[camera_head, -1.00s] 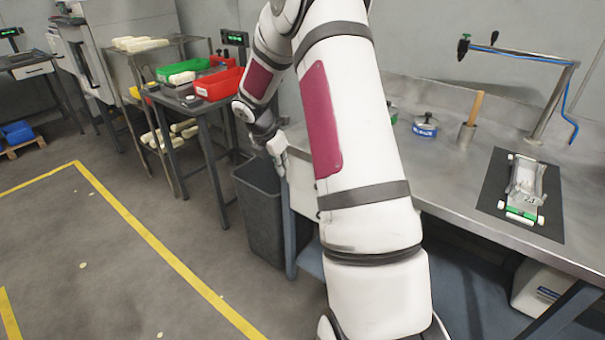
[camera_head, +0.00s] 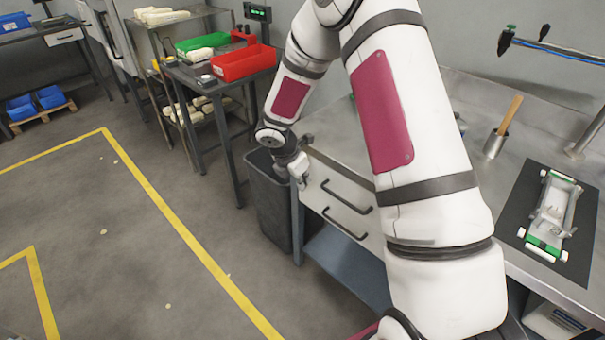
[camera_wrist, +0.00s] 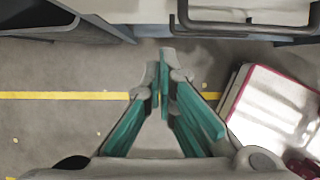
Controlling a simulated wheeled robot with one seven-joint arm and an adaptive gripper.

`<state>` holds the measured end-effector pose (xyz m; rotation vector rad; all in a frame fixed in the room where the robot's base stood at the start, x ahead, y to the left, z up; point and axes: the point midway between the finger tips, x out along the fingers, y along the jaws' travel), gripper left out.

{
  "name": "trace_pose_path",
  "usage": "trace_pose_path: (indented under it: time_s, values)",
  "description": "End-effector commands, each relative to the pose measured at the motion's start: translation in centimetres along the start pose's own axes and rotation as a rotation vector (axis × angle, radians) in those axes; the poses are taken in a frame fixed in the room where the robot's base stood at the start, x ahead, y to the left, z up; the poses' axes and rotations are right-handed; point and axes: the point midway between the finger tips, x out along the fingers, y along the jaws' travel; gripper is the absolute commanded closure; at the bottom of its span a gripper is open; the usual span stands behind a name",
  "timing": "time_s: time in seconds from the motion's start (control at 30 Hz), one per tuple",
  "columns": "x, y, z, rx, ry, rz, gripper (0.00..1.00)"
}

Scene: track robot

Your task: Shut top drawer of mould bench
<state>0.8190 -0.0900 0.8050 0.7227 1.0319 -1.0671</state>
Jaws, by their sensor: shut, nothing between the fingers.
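The mould bench (camera_head: 480,115) is on the right in the head view, with two white drawers under its left end. The top drawer (camera_head: 330,184) has a dark bar handle, and the lower drawer (camera_head: 338,225) has one like it. I cannot tell whether the top drawer front is flush or stands slightly out. My gripper (camera_head: 303,183) is by the bench's left front corner, beside the drawer fronts, shut and empty. In the wrist view my gripper (camera_wrist: 164,88) points over the floor, with a drawer handle (camera_wrist: 250,29) at the upper right, apart from the fingers.
A grey bin (camera_head: 270,210) stands left of the bench, close under my gripper. A side table holds a red tray (camera_head: 243,65) and a green tray (camera_head: 202,43). A dark mat (camera_head: 515,205) with a mould lies on the bench. The yellow-lined floor at left is clear.

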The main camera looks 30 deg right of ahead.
Motion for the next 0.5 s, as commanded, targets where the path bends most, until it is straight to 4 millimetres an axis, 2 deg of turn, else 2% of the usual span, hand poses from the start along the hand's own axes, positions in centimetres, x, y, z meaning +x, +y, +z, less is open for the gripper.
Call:
trace_pose_path:
  time_s: [0.03, 0.23, 0.3, 0.5]
  values:
    - [1.2, 0.0, -0.1, -0.001, 0.002, -0.003, 1.0]
    - [5.0, -0.1, 0.0, 0.0, 0.001, -0.003, 1.0]
    - [5.1, -0.1, 1.5, 0.006, -0.001, -0.001, 1.0]
    - [5.8, 0.0, 3.3, 0.003, 0.0, 0.0, 1.0]
